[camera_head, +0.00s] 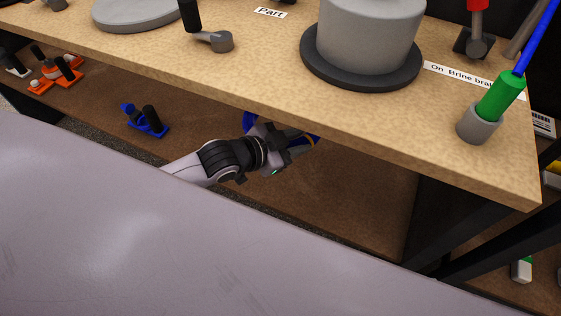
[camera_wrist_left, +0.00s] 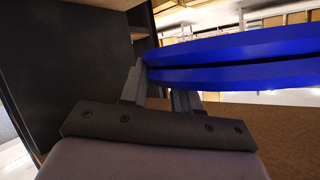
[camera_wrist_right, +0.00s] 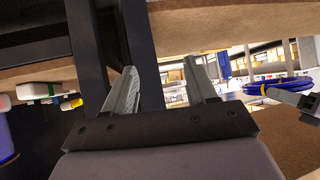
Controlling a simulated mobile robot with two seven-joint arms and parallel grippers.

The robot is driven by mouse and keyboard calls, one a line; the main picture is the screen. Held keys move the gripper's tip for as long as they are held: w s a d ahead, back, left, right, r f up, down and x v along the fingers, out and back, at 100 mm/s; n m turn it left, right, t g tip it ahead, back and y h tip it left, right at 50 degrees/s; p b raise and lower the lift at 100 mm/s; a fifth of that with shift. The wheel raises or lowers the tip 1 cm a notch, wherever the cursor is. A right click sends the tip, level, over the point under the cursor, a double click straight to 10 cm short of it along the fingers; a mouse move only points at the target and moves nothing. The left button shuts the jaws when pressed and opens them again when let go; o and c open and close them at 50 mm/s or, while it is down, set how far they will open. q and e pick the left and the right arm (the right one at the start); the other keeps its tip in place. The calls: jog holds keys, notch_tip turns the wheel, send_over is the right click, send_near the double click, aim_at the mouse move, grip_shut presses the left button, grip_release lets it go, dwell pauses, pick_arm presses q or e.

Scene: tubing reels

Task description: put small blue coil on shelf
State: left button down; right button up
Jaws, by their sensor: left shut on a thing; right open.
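The small blue coil (camera_wrist_left: 240,60) is a ring of blue tubing and fills the upper right of the left wrist view. My left gripper (camera_wrist_left: 155,85) is shut on its edge. In the head view the left gripper (camera_head: 280,145) is under the tabletop, over the lower brown shelf (camera_head: 360,195); parts of the coil (camera_head: 249,122) show behind it, the rest hidden. The right wrist view also shows the coil (camera_wrist_right: 290,84) at the right, beside the left gripper (camera_wrist_right: 290,98). My right gripper (camera_wrist_right: 165,90) is open and empty; it is not seen in the head view.
The tabletop (camera_head: 270,60) overhangs the lower shelf. A blue clamp-like part (camera_head: 146,120) and orange parts (camera_head: 54,72) lie on the lower shelf to the left. A dark post (camera_wrist_right: 88,50) stands close to the right gripper. The lower shelf's right part is bare.

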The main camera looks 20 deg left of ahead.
pick_arm(q)
jog(key=b, duration=0.2)
send_over(292, 190)
notch_tip(292, 190, down, 8)
notch_tip(292, 190, down, 5)
jog(key=shift+w+f+b, duration=0.1)
jog(key=shift+f+b, duration=0.1)
jog(key=shift+b, duration=0.95)
notch_tip(292, 190, down, 4)
jog(key=shift+f+b, duration=0.1)
jog(key=shift+b, duration=0.8)
jog(key=shift+f, duration=0.1)
pick_arm(e)
jog(key=shift+n+t+y, duration=0.6)
jog(key=shift+y, duration=0.1)
jog(key=w+a, duration=0.2)
jog(key=a, duration=0.1)
jog(key=shift+a, duration=0.3)
pick_arm(q)
jog(key=shift+f, duration=0.1)
jog(key=c, duration=0.8)
grip_release()
